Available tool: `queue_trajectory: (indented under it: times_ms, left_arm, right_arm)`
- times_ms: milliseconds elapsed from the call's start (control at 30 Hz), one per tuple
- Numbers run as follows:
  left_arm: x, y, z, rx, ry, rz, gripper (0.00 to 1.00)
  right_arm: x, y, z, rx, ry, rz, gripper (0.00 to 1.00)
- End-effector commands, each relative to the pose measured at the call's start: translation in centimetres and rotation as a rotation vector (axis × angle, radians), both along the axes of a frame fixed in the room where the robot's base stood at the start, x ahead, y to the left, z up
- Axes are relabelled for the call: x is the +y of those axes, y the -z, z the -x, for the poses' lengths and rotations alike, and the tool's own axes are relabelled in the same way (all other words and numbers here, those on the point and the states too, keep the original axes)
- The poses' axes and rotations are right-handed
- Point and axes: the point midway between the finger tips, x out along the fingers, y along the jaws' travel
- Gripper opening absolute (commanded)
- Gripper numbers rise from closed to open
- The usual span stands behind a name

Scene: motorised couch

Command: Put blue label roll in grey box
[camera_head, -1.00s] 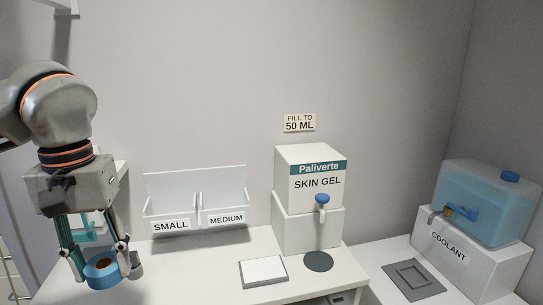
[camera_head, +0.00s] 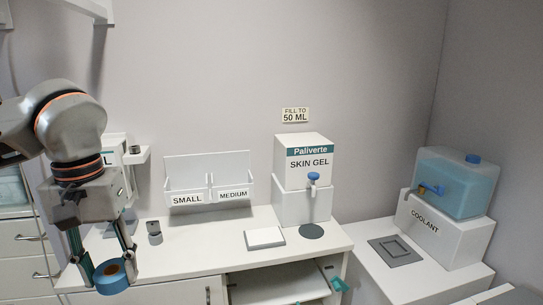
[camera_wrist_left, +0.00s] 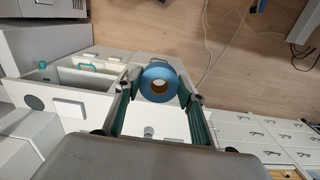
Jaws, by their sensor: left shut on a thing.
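The blue label roll (camera_head: 111,276) is a short blue ring with a tan core. My left gripper (camera_head: 104,270) is shut on it, with one finger at each side, at the lower left of the head view. The roll also shows between the fingertips in the left wrist view (camera_wrist_left: 159,81), its hole facing the camera. In the head view it appears in front of the white counter's left end. I cannot make out with certainty which thing is the grey box. My right gripper is not in view.
The white counter (camera_head: 190,252) bears a SMALL and MEDIUM holder (camera_head: 208,183), a skin gel dispenser (camera_head: 303,180) and a white pad (camera_head: 264,238). A coolant tank (camera_head: 455,185) stands at right. An open compartment (camera_head: 275,285) shows below the counter. Wooden floor (camera_wrist_left: 150,30) shows in the wrist view.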

Motion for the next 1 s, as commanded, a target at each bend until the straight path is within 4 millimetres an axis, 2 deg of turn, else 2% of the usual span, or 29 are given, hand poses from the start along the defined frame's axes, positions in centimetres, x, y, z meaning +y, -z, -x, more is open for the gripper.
queue_trajectory:
  times_ms: [200,400,500,667,1000]
  left_arm:
    - [-0.8,6.4,-2.0,0.006,0.071,-0.007,0.16]
    - [-1.7,13.3,-3.0,0.005,0.157,-0.005,0.16]
    - [-2.0,15.6,-3.1,0.004,0.188,-0.001,0.16]
    - [-2.3,17.0,-3.2,0.000,0.211,0.002,0.16]
    - [-2.3,17.1,-3.2,0.000,0.213,0.002,0.16]
  right_arm:
    - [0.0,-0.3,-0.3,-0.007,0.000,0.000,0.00]
    - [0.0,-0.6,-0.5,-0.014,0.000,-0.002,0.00]
    - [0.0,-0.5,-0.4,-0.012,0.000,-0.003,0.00]
    - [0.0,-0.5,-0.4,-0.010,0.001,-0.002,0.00]
    - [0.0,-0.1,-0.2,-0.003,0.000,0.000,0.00]
